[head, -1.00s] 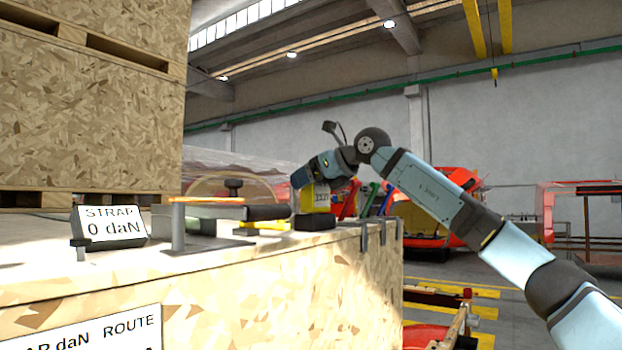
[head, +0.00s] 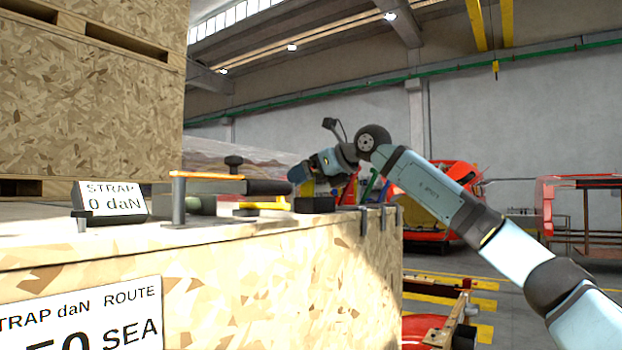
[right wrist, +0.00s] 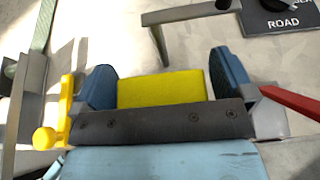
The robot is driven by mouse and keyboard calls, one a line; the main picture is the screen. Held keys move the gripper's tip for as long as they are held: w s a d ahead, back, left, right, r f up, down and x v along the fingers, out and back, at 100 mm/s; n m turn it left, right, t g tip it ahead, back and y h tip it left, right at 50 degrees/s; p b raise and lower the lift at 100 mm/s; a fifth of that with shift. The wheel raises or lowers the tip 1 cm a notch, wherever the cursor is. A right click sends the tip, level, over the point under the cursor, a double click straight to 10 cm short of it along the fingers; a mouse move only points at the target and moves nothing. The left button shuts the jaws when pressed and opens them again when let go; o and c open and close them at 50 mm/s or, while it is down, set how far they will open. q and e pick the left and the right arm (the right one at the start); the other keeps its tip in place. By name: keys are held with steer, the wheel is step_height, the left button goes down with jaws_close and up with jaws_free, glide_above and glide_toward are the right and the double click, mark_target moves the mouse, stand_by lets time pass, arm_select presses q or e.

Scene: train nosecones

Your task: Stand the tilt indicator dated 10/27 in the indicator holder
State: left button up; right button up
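My right gripper (head: 303,178) reaches in over the crate top from the right; it also shows in the right wrist view (right wrist: 163,85). My left gripper is not in view.
The wooden crate (head: 270,280) carries a "STRAP 0 daN" sign (head: 110,201), an orange-topped grey bracket (head: 207,176) and a yellow-handled tool (head: 262,206). Grey, red, blue and green strap parts line the right edge. A "ROAD" plate (right wrist: 283,20) lies top right in the wrist view.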

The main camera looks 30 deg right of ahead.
steer(key=shift+s+r, duration=0.1)
steer(key=shift+s, duration=0.05)
steer(key=b+v, duration=0.1)
steer(key=v, duration=1.2)
steer(key=shift+s+d+b, duration=0.15)
steer(key=shift+s+b, duration=0.1)
steer(key=shift+b, duration=0.15)
